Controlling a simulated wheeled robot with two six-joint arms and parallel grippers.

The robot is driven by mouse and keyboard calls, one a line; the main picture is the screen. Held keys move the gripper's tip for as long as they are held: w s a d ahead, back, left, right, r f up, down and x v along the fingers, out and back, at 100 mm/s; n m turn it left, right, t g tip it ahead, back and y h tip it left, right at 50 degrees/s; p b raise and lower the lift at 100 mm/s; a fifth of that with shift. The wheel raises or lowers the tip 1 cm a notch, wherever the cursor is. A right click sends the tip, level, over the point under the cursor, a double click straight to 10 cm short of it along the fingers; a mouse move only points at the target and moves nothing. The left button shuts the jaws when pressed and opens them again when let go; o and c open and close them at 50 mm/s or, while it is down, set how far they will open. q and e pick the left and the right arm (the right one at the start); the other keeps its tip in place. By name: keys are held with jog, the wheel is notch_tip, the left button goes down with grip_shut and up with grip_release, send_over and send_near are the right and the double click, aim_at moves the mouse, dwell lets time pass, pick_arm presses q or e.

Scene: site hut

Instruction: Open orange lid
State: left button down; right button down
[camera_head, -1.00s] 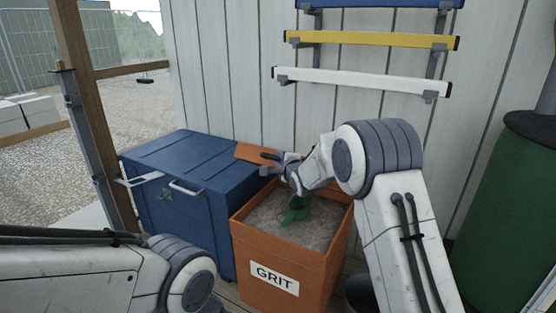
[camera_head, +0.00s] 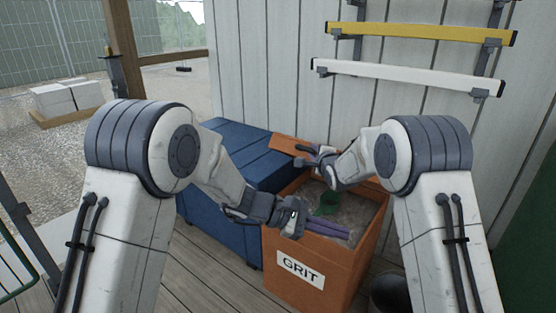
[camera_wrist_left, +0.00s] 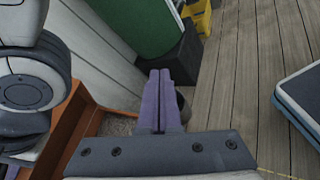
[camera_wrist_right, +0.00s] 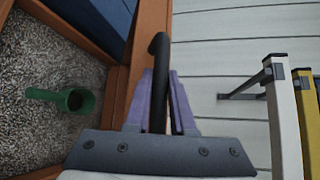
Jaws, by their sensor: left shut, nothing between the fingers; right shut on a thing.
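The orange grit bin (camera_head: 318,260) stands open, with grey grit and a green scoop (camera_head: 330,202) inside. The scoop also shows in the right wrist view (camera_wrist_right: 72,100). The orange lid (camera_head: 288,146) is raised at the back of the bin, near the wall. My right gripper (camera_head: 306,152) is shut on the lid's black handle (camera_wrist_right: 158,60), which stands between its purple fingers in the right wrist view. My left gripper (camera_head: 345,232) is shut and empty over the bin's front part. Its purple fingers lie together in the left wrist view (camera_wrist_left: 160,75).
A blue chest (camera_head: 240,160) stands close against the bin's left side. The white wall (camera_head: 270,80) is right behind, with white (camera_head: 400,77) and yellow (camera_head: 420,34) bars on brackets. A dark green barrel (camera_head: 525,240) is at the right. Wooden floor (camera_head: 190,270) lies clear in front.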

pick_arm(q)
jog(key=w+a+f+n+t+h, duration=0.1)
jog(key=w+a+n+t, duration=0.3)
jog(key=w, duration=0.4)
jog(key=w+a+f+n+t+h, duration=0.1)
jog(key=w+a+f+n+t, duration=0.25)
jog(key=w, duration=0.55)
jog(key=w+a+f+n+t+y, duration=0.2)
jog(key=w+a+n+t+y, duration=0.2)
jog(key=w+a+n+t, duration=0.75)
jog(key=w+d+r+m+g, duration=0.2)
jog(key=w+d+r, duration=0.2)
jog(key=w+d, duration=0.2)
jog(key=shift+w+r+g, duration=0.3)
jog(key=shift+w+r, duration=0.05)
jog(key=shift+w, duration=0.65)
